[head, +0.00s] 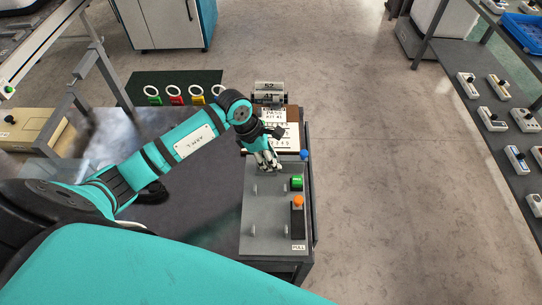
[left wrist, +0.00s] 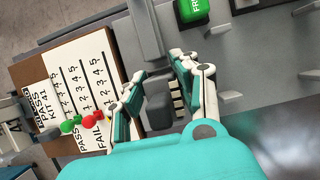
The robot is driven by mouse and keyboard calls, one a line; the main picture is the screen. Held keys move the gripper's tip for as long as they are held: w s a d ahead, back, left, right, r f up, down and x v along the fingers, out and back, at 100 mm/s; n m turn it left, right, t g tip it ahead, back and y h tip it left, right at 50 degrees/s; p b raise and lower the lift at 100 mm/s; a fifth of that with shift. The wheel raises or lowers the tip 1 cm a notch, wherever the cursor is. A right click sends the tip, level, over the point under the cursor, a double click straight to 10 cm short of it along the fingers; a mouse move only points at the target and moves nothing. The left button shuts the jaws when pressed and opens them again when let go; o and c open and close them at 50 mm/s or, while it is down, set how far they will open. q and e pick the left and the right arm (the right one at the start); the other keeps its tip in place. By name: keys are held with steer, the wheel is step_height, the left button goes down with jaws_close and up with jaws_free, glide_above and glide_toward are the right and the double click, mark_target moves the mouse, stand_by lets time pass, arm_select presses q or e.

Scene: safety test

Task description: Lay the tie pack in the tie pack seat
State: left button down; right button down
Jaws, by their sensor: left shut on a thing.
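My left gripper (head: 266,163) is over the far end of a grey panel (head: 262,222), fingers pointing down. In the left wrist view my left gripper (left wrist: 158,82) is shut on a small dark grey block (left wrist: 158,112), which looks like the tie pack. The fingers partly hide it, and its far end cannot be made out. A cream ribbed strip shows beside it, by the right finger. I cannot tell which part of the panel is the tie pack seat. My right gripper is not in view.
The panel carries several upright pegs, a green block (head: 297,183) and an orange knob (head: 298,201) above a PULL label.

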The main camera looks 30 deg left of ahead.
arm_select(q)
steer(key=shift+f, duration=0.4)
steer(key=c, duration=0.9)
jaws_free()
steer(key=shift+r, duration=0.15)
steer(key=shift+a+r, duration=0.15)
steer(key=shift+r, duration=0.2)
steer(key=v, duration=1.1)
